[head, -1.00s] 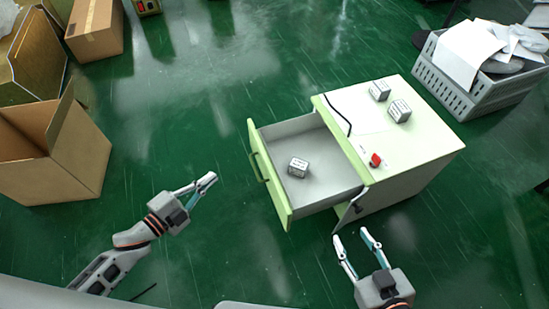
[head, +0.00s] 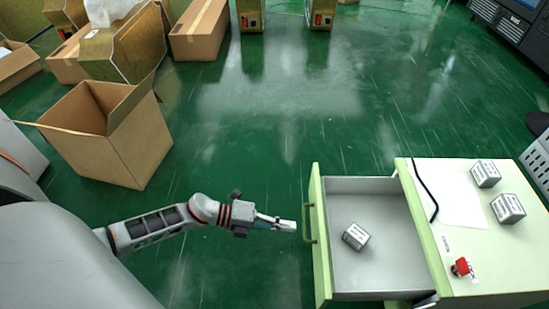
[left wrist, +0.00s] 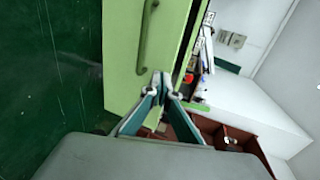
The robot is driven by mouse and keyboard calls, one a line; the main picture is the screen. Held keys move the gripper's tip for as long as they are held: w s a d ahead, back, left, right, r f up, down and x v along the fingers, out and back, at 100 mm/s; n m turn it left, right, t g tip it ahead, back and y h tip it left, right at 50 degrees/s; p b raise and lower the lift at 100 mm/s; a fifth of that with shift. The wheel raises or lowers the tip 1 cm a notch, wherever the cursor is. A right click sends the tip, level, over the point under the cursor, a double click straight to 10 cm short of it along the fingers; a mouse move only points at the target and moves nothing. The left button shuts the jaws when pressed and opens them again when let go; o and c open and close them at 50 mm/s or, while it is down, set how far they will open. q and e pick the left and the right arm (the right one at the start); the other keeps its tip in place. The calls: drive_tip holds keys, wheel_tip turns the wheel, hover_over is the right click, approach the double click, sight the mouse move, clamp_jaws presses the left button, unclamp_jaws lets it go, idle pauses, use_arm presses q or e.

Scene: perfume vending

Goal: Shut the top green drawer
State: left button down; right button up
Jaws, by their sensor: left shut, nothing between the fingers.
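The top green drawer (head: 322,262) is pulled out to the left of its pale green cabinet (head: 470,230) in the head view. A small grey box (head: 356,236) lies inside it. The drawer's green handle (head: 308,222) is on its front panel. My left gripper (head: 292,226) is shut and empty, just left of the front panel near the handle. In the left wrist view the shut fingertips (left wrist: 161,78) appear close to the green front panel (left wrist: 118,75), below the handle (left wrist: 147,35); contact cannot be told. My right gripper is out of view.
Two small grey boxes (head: 486,174) (head: 508,209), a red button-like item (head: 461,267) and a dark cable (head: 425,190) are on the cabinet top. An open cardboard box (head: 118,135) stands at the left. The green floor (head: 290,130) between is clear.

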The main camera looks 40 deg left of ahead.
sight(318, 229)
use_arm(q)
drive_tip(key=x, duration=0.4)
drive_tip(key=shift+w+d+r, duration=0.15)
drive_tip(key=shift+w+d, duration=0.05)
drive_tip(key=shift+d, duration=0.05)
drive_tip(key=shift+w+d, duration=0.5)
drive_tip(key=shift+d, duration=0.2)
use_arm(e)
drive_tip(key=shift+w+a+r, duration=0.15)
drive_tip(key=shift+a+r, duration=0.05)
